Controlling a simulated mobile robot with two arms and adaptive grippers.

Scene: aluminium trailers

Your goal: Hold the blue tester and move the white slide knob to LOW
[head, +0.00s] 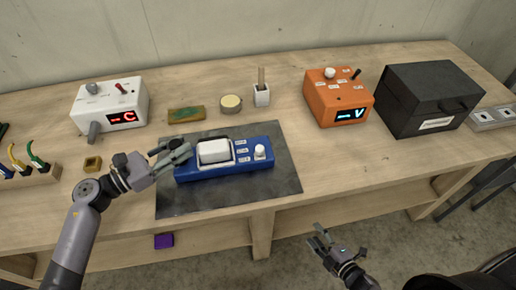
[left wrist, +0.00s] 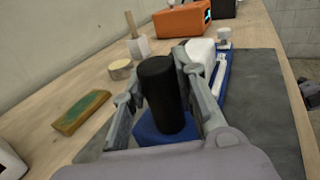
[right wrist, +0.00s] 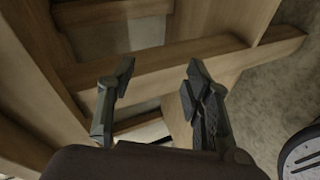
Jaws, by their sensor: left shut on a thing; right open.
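The blue tester (head: 208,173) lies on a dark mat on the bench in the head view. It has a white screen block (head: 214,151), several small labels beside it and a white slide knob (head: 260,152) near its right end. The label text is too small to read. My left gripper (head: 180,153) is at the tester's left end. In the left wrist view its fingers (left wrist: 168,100) are shut around a black upright cylinder (left wrist: 160,90) on the blue tester (left wrist: 150,132). My right gripper (head: 324,242) is open and empty, in front of and below the bench edge.
The dark mat (head: 285,178) has free room in front of the tester. Behind are a white meter (head: 100,105), a green-topped block (head: 186,114), a round tin (head: 231,103), an orange meter (head: 325,100) and a black box (head: 425,95). The bench frame (right wrist: 160,75) is near my right gripper.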

